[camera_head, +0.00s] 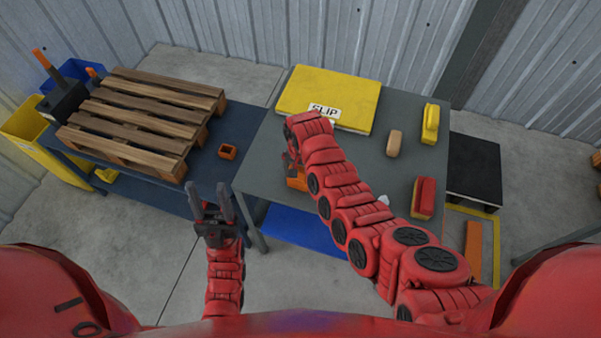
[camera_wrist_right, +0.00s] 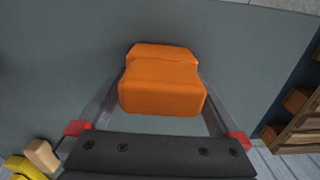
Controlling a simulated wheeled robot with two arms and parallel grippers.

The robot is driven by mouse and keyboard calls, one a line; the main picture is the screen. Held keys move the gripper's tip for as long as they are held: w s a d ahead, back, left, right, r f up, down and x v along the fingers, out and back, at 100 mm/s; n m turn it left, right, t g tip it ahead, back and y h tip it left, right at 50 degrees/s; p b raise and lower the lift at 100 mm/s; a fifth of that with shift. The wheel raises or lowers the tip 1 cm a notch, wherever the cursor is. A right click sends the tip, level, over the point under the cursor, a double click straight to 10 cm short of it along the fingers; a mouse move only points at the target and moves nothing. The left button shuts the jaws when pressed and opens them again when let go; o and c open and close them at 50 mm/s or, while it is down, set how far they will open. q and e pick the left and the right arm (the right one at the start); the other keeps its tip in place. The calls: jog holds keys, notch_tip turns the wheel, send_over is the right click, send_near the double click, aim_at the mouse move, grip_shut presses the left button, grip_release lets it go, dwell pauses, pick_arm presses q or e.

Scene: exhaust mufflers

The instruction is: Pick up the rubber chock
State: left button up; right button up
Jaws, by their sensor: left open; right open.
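An orange block with a stepped top, seemingly the rubber chock (camera_wrist_right: 162,88), lies on the grey table in the right wrist view. In the head view the orange chock (camera_head: 297,183) shows partly, beneath my right wrist near the table's left edge. My right gripper (camera_wrist_right: 161,78) is open, with one finger on each side of the chock; I cannot tell whether they touch it. In the head view the right arm hides most of that gripper. My left gripper (camera_head: 208,190) is open and empty, in front of the blue-grey bench.
The grey table (camera_head: 375,160) also holds a yellow board (camera_head: 335,92) marked SLIP, a tan block (camera_head: 394,143), a yellow block (camera_head: 430,124) and a red block (camera_head: 423,198). A wooden pallet (camera_head: 150,112) and a small orange piece (camera_head: 228,152) lie on the left bench.

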jog(key=c, duration=1.4)
jog(key=shift+r, duration=0.1)
jog(key=shift+c, duration=0.2)
